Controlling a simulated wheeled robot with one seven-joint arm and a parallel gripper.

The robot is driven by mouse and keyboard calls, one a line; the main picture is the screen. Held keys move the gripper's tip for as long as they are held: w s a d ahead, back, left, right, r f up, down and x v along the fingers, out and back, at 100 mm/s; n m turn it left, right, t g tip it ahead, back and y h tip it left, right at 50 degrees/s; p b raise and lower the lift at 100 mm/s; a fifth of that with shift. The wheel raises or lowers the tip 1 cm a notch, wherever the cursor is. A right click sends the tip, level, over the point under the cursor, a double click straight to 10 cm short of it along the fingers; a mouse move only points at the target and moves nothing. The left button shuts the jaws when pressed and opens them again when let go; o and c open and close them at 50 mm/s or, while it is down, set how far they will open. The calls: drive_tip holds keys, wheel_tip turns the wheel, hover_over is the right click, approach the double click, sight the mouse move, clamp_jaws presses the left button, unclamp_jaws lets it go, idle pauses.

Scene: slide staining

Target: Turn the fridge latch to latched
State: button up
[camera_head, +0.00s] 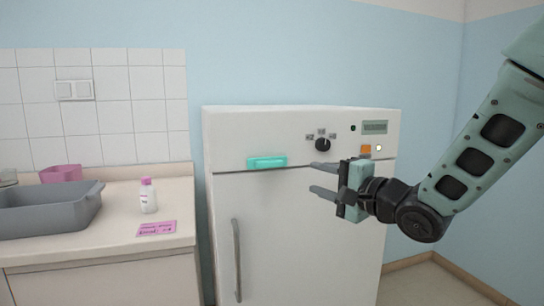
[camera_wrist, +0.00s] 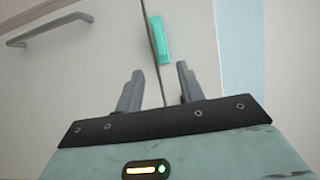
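The white fridge (camera_head: 285,235) stands against the blue wall. The fridge latch is a turquoise bar (camera_head: 267,162) at the top of the door, lying horizontally near the seam below the control panel. In the wrist view the latch (camera_wrist: 160,40) is ahead of the fingers, lying along the door seam. My gripper (camera_head: 322,178) is in front of the fridge, to the right of the latch and apart from it. Its two fingers are open, with nothing between them; they also show in the wrist view (camera_wrist: 158,82).
The fridge's control panel has a black knob (camera_head: 322,144), an orange button (camera_head: 365,149) and a small display (camera_head: 374,127). The door handle (camera_head: 237,260) is vertical at the left. A counter at the left holds a grey basin (camera_head: 45,212), a bottle (camera_head: 148,196) and a pink card (camera_head: 157,229).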

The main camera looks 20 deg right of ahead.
sight(272, 165)
drive_tip(key=p+x, duration=0.3)
drive_tip(key=x, duration=1.2)
drive_tip(key=shift+w+a, duration=0.1)
drive_tip(key=shift+w, duration=0.25)
drive_tip(key=shift+c, duration=0.4)
drive_tip(key=c, duration=0.7)
